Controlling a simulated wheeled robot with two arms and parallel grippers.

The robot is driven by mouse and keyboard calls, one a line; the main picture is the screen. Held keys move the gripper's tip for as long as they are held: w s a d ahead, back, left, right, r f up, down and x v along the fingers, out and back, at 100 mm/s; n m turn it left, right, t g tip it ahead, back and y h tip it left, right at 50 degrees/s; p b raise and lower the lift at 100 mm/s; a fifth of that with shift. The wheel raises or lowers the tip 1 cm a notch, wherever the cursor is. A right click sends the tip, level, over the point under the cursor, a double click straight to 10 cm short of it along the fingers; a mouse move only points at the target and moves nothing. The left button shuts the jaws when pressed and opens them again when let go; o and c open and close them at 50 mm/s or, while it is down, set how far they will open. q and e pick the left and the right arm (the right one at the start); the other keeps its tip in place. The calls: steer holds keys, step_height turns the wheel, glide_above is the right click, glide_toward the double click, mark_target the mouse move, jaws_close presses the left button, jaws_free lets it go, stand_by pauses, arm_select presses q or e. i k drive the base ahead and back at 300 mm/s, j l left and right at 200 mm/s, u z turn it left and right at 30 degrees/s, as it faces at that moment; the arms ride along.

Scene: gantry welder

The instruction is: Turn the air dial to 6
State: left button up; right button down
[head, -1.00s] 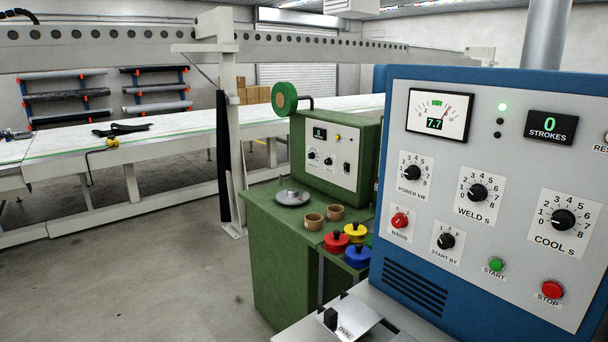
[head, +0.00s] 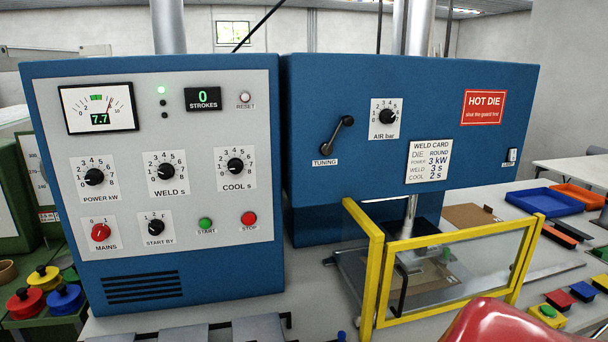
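The air dial (head: 386,117) is a black knob on a white plate marked "AIR bar", with small numbers around it. It sits on the front of the right-hand blue cabinet (head: 330,190), in the upper middle of the head view. The knob's pointer is too small to read with certainty. Neither of my grippers is in view, so nothing is seen touching the dial.
Left of the dial is the tuning crank (head: 339,135); below right is the weld card (head: 429,161). A yellow-framed guard (head: 455,240) stands below. The control panel (head: 250,125) is at left. A glossy red shape (head: 510,325) fills the bottom right.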

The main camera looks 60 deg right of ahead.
mark_target(386, 116)
steer(key=z, duration=0.45)
steer(key=j+z, duration=0.1)
steer(key=z, duration=0.75)
steer(key=j+z, duration=0.1)
steer(key=z, duration=0.8)
